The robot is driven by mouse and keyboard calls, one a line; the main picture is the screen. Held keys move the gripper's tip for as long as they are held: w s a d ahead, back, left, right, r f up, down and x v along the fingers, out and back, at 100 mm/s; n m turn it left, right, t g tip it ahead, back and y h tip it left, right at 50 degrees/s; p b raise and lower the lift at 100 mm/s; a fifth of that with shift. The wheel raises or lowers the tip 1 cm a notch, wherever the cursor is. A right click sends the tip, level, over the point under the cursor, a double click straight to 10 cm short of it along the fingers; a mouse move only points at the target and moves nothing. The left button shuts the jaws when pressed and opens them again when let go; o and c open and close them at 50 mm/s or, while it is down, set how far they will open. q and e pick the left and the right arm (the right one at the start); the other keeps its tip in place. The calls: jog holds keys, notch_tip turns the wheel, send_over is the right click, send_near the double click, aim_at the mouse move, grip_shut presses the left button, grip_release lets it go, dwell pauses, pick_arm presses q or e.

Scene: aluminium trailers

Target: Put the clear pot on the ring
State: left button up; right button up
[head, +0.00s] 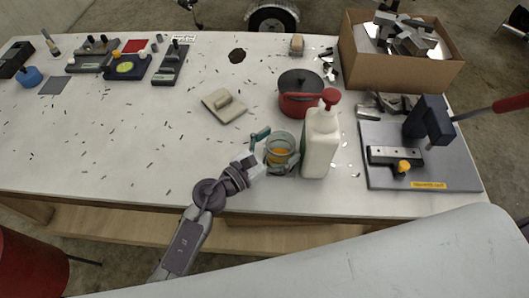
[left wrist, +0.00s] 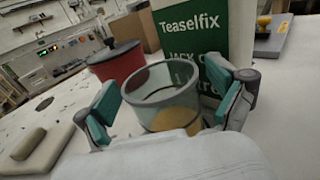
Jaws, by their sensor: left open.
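The clear pot (head: 281,152) stands upright near the table's front edge, with something yellow-orange low inside. It also shows in the left wrist view (left wrist: 162,90). My left gripper (head: 268,148) is open, with teal finger pads on either side of the pot in the left wrist view (left wrist: 163,95); contact cannot be told. A dark brown round mark (head: 237,55) lies flat at the back of the table and may be the ring; its detail is too small to tell. My right gripper is not in view.
A white bottle with a red top (head: 320,140) stands close right of the pot. A red lidded pot (head: 299,95) is behind. A beige block on a pad (head: 224,105) lies back left. A cardboard box (head: 400,65) holds metal pieces. The left-middle table has only scattered shavings.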

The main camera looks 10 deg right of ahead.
pick_arm(q)
jog(key=b+v, duration=0.2)
jog(key=v, duration=0.9)
jog(key=shift+s+a, duration=0.15)
jog(key=shift+a, duration=0.2)
